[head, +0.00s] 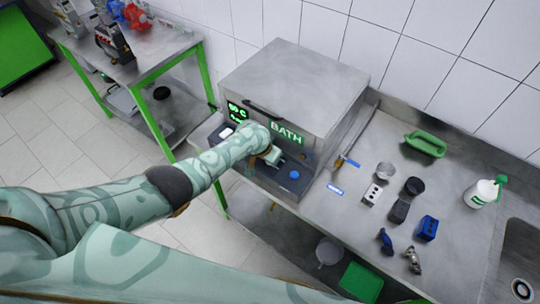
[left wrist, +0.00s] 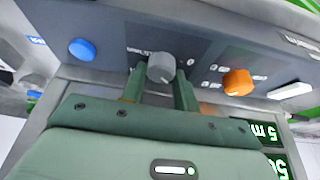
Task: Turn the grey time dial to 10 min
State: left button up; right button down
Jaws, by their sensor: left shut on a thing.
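The grey time dial (left wrist: 160,68) is on the dark front panel of the bath unit (head: 295,80). In the left wrist view, my left gripper (left wrist: 160,84) has one finger on each side of the dial and is shut on it. In the head view my left gripper (head: 272,157) is at the panel, and my arm and hand hide the dial. A green display (left wrist: 262,131) reads "5 m", with the rest cut off. My right gripper is not in view.
An orange knob (left wrist: 238,82) and a blue button (left wrist: 82,49) flank the dial on the panel.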

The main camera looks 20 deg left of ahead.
pick_arm(q)
jog(key=m+b, duration=0.1)
jog(key=m, duration=0.1)
jog(key=m+g+h+b, duration=0.1)
jog(key=m, duration=0.1)
jog(key=shift+a+f+m, duration=0.1)
jog(key=shift+f+m, duration=0.05)
jog(key=shift+m, duration=0.15)
jog(key=m+b, duration=0.1)
jog(key=m, duration=0.1)
jog(key=m+g+h+b, duration=0.1)
jog(key=m, duration=0.1)
jog(key=shift+w+m+g+b, duration=0.1)
jog(key=shift+m+g+b, duration=0.2)
jog(key=shift+b, duration=0.1)
jog(key=o, duration=1)
jog(key=p+v, duration=0.3)
jog(key=v, duration=0.3)
jog(key=shift+w, duration=0.15)
jog(key=s+a, duration=0.1)
jog(key=a, duration=0.2)
jog(key=s+a, duration=0.2)
jog(key=a, duration=0.2)
jog(key=s+a, duration=0.1)
jog(key=a, duration=0.3)
jog(key=shift+s+a+f, duration=0.1)
jog(key=shift+s+f, duration=0.05)
jog(key=shift+f, duration=0.2)
